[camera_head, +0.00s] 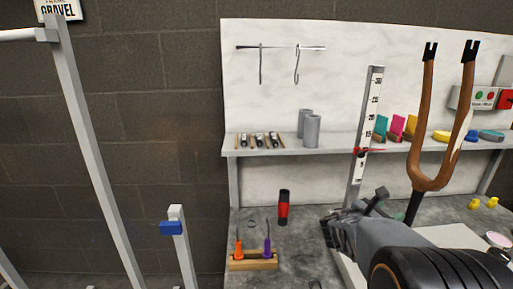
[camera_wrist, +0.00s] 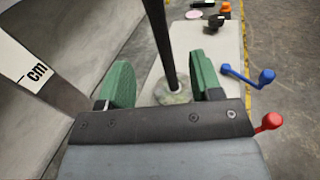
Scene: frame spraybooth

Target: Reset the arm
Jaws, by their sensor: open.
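My gripper (camera_wrist: 160,80) shows in the wrist view with its two green fingers spread wide and nothing held. A dark upright post (camera_wrist: 160,40) on a round base appears in the gap between the fingers, seemingly beyond them. In the head view my gripper (camera_head: 354,214) is low over the workbench, near the foot of the tall ruler (camera_head: 367,120). The brown two-pronged fork (camera_head: 426,120) stands upright to its right, on a dark post partly hidden by my arm.
Blue (camera_wrist: 248,76) and red (camera_wrist: 268,122) levers are right of my fingers in the wrist view. A red-black cylinder (camera_head: 284,207) and a wooden tool holder (camera_head: 254,262) stand left on the bench. A shelf (camera_head: 345,144) with grey cylinders and coloured blocks runs behind.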

